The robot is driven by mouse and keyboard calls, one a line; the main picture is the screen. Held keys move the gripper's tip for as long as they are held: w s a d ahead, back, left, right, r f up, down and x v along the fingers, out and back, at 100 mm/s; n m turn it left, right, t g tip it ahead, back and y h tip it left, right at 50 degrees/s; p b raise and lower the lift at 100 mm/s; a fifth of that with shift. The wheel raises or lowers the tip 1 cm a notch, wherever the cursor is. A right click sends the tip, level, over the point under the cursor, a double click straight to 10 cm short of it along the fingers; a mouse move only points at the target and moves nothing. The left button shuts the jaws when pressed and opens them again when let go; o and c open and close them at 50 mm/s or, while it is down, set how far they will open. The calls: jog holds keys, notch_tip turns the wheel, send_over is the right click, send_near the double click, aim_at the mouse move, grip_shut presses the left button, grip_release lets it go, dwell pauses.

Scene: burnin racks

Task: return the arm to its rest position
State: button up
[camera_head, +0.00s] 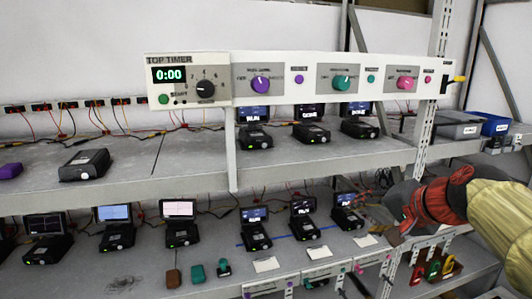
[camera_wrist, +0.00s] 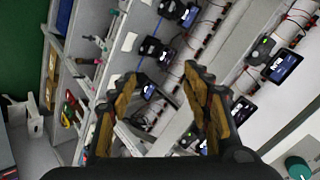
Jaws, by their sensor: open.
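My arm, in a yellow and red sleeve, reaches in from the right edge of the head view. My gripper (camera_head: 382,203) is at its end, in front of the right part of the lower shelf, partly blurred against the clutter. In the wrist view my gripper (camera_wrist: 159,75) shows two dark fingers with worn tan pads, spread apart with nothing between them. Devices and the shelf show beyond the fingers. I cannot tell exactly how far the fingers are from the shelf edge.
A timer panel (camera_head: 190,80) with coloured knobs hangs above the upper shelf (camera_head: 200,172). Small devices with screens stand on both shelves. A metal upright (camera_head: 424,130) stands near my arm. A blue bin (camera_head: 495,125) sits at right.

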jog(key=s+a+f+n+g+h+b, duration=0.1)
jog(key=s+f+n+b, duration=0.3)
jog(key=s+f, duration=0.8)
jog(key=s+a+f+n+g+h+b, duration=0.2)
jog(key=s+f+b, duration=0.4)
jog(key=s+f, duration=0.5)
notch_tip(320, 180, down, 6)
jog(key=a+n+g, duration=0.1)
jog(key=n, duration=0.1)
jog(key=shift+s+f+n, duration=0.25)
jog(key=shift+s+n, duration=0.15)
